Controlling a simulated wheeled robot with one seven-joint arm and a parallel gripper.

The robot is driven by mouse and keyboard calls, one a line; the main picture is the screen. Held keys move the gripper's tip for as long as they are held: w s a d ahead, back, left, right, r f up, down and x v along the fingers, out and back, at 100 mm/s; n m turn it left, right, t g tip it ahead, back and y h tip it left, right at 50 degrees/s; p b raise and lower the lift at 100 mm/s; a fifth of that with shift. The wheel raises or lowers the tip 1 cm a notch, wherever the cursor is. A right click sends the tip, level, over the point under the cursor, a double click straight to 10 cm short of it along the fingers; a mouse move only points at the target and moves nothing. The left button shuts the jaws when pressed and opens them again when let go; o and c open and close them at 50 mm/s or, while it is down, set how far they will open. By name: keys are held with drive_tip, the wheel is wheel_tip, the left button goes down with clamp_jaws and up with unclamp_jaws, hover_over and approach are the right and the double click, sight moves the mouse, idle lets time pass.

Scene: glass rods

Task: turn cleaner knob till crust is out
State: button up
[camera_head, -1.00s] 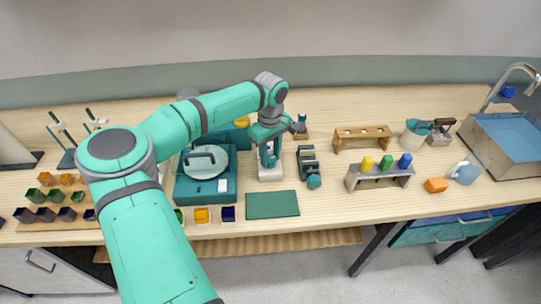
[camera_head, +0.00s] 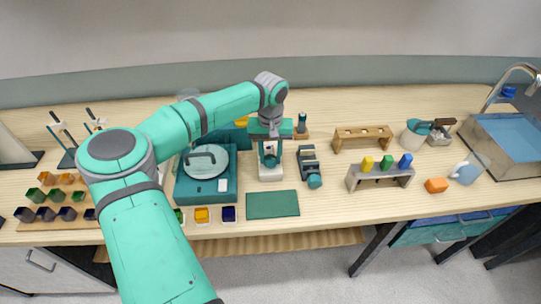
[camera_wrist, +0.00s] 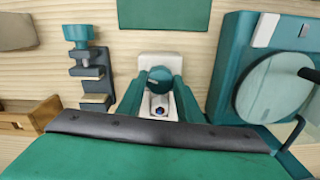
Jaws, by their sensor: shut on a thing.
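The cleaner (camera_head: 271,174) has a white base and stands in the middle of the bench; in the wrist view its white body (camera_wrist: 172,66) is between my fingers. Its round teal knob (camera_wrist: 160,79) sits between the two teal fingers of my gripper (camera_wrist: 160,84), which is shut on it. In the head view my gripper (camera_head: 270,155) comes down over the cleaner. A small dark round spot (camera_wrist: 160,110) shows in a white opening beside the knob. I cannot tell whether it is the crust; no crust is clearly visible.
A teal machine with a round pale lid (camera_head: 207,162) stands close left. A dark clamp-like stand with a teal knob (camera_head: 314,181) is close right. A green mat (camera_head: 272,204) lies in front. Wooden racks (camera_head: 362,138) are farther right.

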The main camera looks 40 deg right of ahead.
sight(271, 159)
drive_tip(key=shift+d+r, duration=0.15)
idle(0.3)
drive_tip(key=o, duration=0.8)
drive_tip(key=shift+c, duration=0.2)
wheel_tip(271, 159, up, 11)
drive_tip(key=shift+s+f, duration=0.1)
drive_tip(key=shift+f, duration=0.15)
